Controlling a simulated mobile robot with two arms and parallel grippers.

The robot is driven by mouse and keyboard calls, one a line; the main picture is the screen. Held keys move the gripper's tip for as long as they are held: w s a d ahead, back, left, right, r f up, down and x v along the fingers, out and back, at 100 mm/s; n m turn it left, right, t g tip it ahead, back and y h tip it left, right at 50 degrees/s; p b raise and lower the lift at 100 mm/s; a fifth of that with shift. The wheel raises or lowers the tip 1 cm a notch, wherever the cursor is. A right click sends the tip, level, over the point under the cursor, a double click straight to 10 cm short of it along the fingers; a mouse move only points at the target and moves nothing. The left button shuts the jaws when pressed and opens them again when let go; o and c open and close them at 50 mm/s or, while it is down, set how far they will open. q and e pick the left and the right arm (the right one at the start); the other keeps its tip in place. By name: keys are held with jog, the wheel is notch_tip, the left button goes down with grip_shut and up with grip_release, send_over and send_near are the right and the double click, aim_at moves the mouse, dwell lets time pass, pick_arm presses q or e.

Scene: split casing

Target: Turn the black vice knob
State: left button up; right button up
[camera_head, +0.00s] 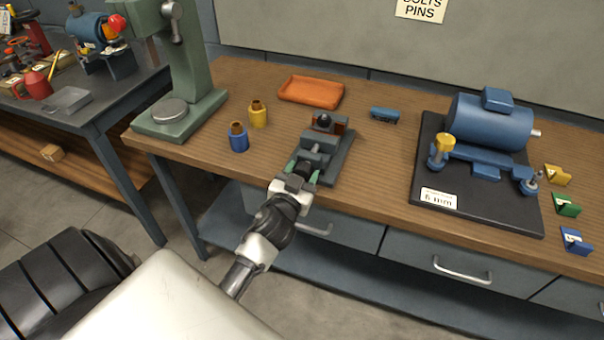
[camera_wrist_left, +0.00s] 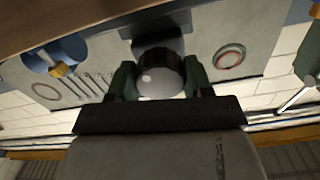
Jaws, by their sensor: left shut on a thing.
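The grey vice (camera_head: 322,156) sits near the front edge of the wooden workbench, with a dark ball and a brown part between its jaws at the back. My left gripper (camera_head: 301,169) is at the front end of the vice. In the left wrist view its two green fingers (camera_wrist_left: 158,80) stand on either side of the round black vice knob (camera_wrist_left: 159,72) and are shut on it. The knob is mostly hidden behind the gripper in the head view. My right gripper is not in view.
Blue and yellow cylinders (camera_head: 238,137) and a green press (camera_head: 178,115) stand left of the vice. A blue motor (camera_head: 488,122) on a black plate stands right.

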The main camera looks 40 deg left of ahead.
pick_arm(q)
jog(key=shift+m+p, duration=0.3)
jog(key=shift+m, duration=1.6)
jog(key=o, duration=0.9)
jog(key=shift+b+v, duration=0.95)
jog(key=shift+v, duration=4.45)
jog(key=shift+d, duration=0.1)
